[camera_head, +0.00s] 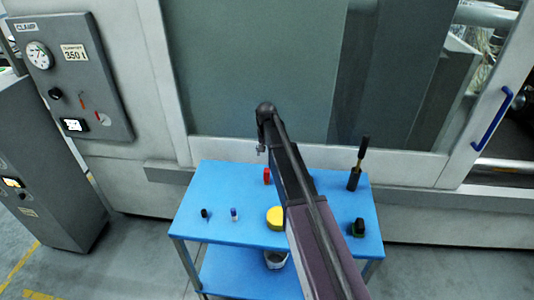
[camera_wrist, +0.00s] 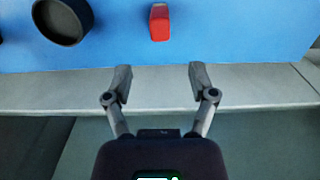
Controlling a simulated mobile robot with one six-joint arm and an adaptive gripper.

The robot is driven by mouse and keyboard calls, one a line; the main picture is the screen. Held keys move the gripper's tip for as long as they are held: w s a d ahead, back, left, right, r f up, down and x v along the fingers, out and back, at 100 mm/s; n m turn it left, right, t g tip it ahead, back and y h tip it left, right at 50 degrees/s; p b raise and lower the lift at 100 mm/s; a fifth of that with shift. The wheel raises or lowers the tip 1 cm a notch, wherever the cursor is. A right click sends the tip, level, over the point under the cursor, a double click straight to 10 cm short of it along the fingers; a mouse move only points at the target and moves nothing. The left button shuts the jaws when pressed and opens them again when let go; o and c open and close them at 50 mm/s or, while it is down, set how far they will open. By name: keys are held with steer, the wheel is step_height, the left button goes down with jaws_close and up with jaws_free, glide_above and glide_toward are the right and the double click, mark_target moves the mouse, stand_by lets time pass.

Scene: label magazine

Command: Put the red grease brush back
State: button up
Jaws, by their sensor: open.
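A small red upright thing (camera_head: 267,175) stands near the back edge of the blue table. It also shows in the wrist view (camera_wrist: 159,24), with a paler patch on one end. I cannot tell whether it is the red grease brush itself; no bristles show. My gripper (camera_head: 262,148) is above and behind that back edge in the head view. In the wrist view my gripper (camera_wrist: 158,78) is open and empty. The red thing lies beyond the gap between its fingertips, apart from them.
The blue table (camera_head: 215,180) also bears a yellow round thing (camera_head: 275,217), a dark-handled tool in a black holder (camera_head: 354,180), a black-green thing (camera_head: 358,228) and small bottle-like things (camera_head: 234,214). A dark round cup (camera_wrist: 62,22) stands beside the red thing. A machine door (camera_head: 260,70) rises behind.

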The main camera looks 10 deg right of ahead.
steer(key=shift+s, duration=0.1)
stand_by(0.5)
steer(key=s+n, duration=0.3)
steer(key=s, duration=2.6)
steer(key=shift+d+n, duration=0.2)
steer(key=shift+n, duration=0.1)
steer(key=shift+w, duration=0.1)
